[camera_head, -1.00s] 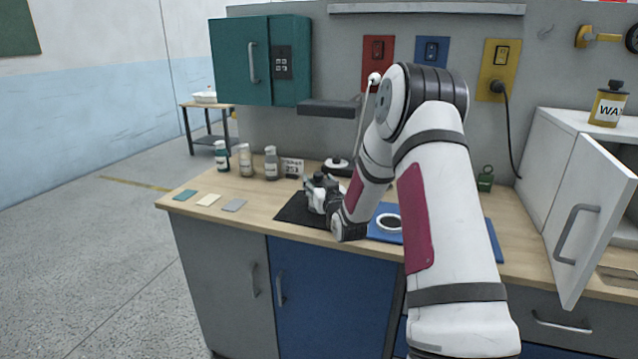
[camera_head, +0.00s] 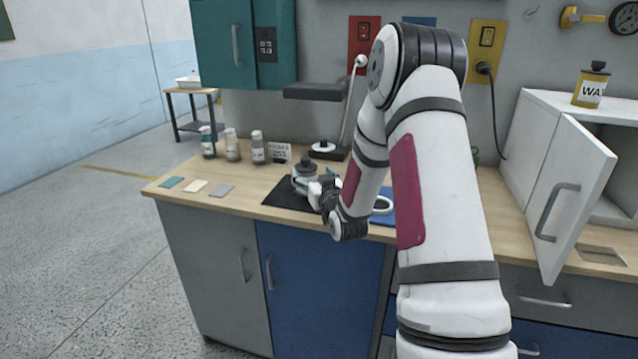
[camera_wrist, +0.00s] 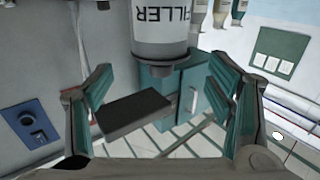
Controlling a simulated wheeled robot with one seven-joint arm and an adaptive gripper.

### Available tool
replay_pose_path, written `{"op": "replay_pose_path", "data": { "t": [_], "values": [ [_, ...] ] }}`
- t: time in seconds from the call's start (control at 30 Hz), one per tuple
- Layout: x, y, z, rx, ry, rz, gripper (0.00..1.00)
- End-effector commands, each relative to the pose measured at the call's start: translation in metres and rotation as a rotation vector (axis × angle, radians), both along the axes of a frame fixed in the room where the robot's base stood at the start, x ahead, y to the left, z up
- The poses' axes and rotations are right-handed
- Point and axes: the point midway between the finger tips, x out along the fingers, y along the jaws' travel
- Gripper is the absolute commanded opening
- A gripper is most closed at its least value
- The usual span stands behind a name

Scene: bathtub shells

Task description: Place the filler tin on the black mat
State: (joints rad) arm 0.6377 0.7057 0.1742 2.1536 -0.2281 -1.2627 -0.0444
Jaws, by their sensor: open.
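The filler tin (camera_head: 303,182), pale with a dark cap, stands upright on the black mat (camera_head: 281,197) on the bench. My gripper (camera_head: 318,190) is just to the right of the tin, at its near side, and partly hides it. In the wrist view the tin (camera_wrist: 165,25), marked "FILLER", shows inverted at the top edge. It lies ahead of the spread fingers of my gripper (camera_wrist: 158,110).
Several bottles (camera_head: 258,148) and a small sign (camera_head: 280,152) stand behind the mat. A blue mat (camera_head: 383,219) lies to its right, partly behind my arm. A grey shelf (camera_head: 316,91) juts out above. The white cabinet's door (camera_head: 566,200) is open at right.

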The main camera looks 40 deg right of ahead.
Motion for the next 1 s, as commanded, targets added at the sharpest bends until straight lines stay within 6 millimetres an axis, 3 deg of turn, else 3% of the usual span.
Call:
{"op": "replay_pose_path", "data": {
  "t": [0.1, 0.3, 0.63, 0.83, 1.0],
  "values": [
    [-0.023, 0.006, 0.0, 0.001, 0.002, -0.001, 0.74],
    [-0.047, 0.014, 0.0, 0.0, 0.001, 0.001, 0.74],
    [-0.052, 0.025, 0.008, -0.005, 0.041, 0.014, 0.74],
    [-0.054, 0.066, 0.034, -0.01, 0.245, 0.058, 0.74],
    [-0.084, 0.107, 0.054, 0.004, 0.455, 0.08, 0.74]
  ]
}}
